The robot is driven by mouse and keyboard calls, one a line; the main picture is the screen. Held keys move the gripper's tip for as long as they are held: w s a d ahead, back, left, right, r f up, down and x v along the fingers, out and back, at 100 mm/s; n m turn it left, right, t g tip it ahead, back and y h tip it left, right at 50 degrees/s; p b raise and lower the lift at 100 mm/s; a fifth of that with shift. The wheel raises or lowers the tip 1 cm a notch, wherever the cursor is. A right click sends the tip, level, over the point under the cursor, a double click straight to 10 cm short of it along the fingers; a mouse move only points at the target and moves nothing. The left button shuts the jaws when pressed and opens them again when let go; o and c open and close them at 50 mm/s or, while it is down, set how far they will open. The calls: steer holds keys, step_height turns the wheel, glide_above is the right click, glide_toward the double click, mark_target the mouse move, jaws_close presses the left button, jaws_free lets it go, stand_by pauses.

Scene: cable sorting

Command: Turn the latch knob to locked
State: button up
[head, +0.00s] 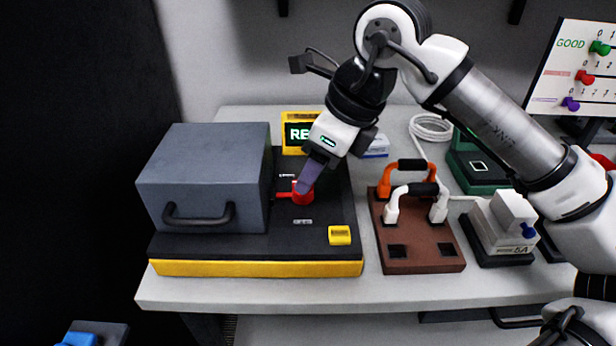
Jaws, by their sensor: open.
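The red latch knob (302,197) sits on the black top of a yellow-edged base (255,268), just right of a grey box (203,155) with a dark handle. Its red lever points left, toward the box. Small labels lie above and below the knob; their text is too small to read. My gripper (308,184) comes down from the upper right, with its purple-grey fingers at the knob. The fingers overlap the knob's upper right in the picture. I cannot tell whether they touch it. The gap between the fingers is not clear from this side.
A yellow sign (298,118), partly hidden by my gripper, stands behind. A small yellow block (340,235) sits on the base's front right. To the right are a brown board (423,262) with orange and white handles, a white device (502,225) and a coiled white cable (430,127).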

steer(key=v, duration=0.9)
steer(key=shift+r, duration=0.3)
steer(key=shift+s+d+f, duration=0.1)
